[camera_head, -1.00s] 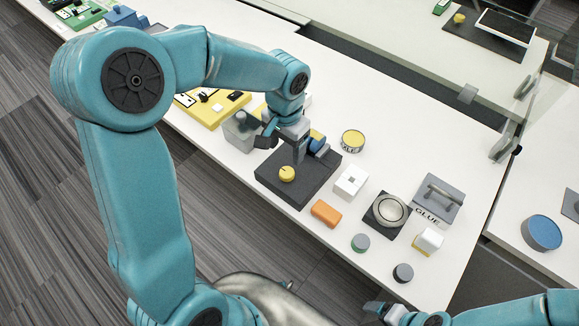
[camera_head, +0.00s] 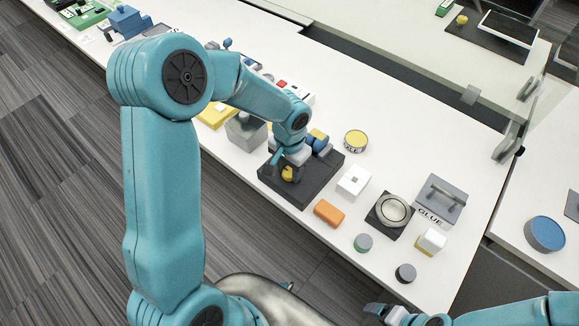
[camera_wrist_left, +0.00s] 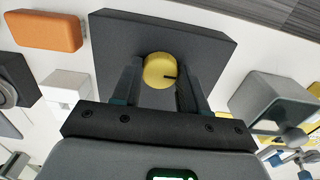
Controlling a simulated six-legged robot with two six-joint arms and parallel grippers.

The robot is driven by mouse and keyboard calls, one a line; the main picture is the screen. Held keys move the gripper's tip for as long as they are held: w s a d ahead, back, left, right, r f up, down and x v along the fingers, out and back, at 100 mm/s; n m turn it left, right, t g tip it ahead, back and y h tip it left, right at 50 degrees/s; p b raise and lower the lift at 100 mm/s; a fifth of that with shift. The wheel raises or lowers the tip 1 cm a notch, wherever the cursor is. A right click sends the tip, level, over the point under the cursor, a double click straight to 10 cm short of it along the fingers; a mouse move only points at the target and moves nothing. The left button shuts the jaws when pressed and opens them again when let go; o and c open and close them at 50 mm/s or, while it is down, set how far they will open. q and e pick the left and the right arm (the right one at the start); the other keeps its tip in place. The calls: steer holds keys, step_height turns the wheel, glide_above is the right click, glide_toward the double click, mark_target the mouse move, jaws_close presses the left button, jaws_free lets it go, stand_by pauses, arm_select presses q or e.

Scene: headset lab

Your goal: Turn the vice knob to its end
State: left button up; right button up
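The vice knob (camera_head: 288,174) is round and yellow and sits on a dark square base (camera_head: 318,180) on the white table. My left gripper (camera_head: 284,170) is down at the knob. In the left wrist view its two fingers (camera_wrist_left: 160,82) stand on either side of the knob, with almost no gap. Whether they press on it I cannot tell. My right gripper (camera_head: 376,309) shows only in part at the bottom edge, away from the base; its fingers are unclear.
A grey box (camera_head: 246,132) stands left of the base. An orange block (camera_head: 329,212), a white block (camera_head: 354,181) and a round dish on a dark plate (camera_head: 393,209) stand to its right. A yellow tin (camera_head: 355,140) is behind. Small gaps of bare table separate them.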

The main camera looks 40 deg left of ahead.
arm_select(q)
steer(key=shift+f+n+b, duration=0.15)
steer(key=shift+n+b, duration=0.45)
steer(key=shift+b, duration=0.3)
steer(key=shift+n+b, duration=1.2)
steer(key=shift+b, duration=0.05)
steer(key=n+b, duration=0.2)
steer(key=n, duration=0.1)
steer(key=shift+n+b, duration=0.4)
steer(key=n+b, duration=0.2)
steer(key=n, duration=0.1)
steer(key=n+b, duration=0.2)
steer(key=n, duration=0.4)
steer(key=shift+w, duration=0.1)
steer(key=n, duration=0.1)
steer(key=n+b, duration=0.1)
steer(key=n, duration=0.3)
steer(key=shift+r+b, duration=0.25)
steer(key=shift+b, duration=0.15)
steer(key=shift+n, duration=0.3)
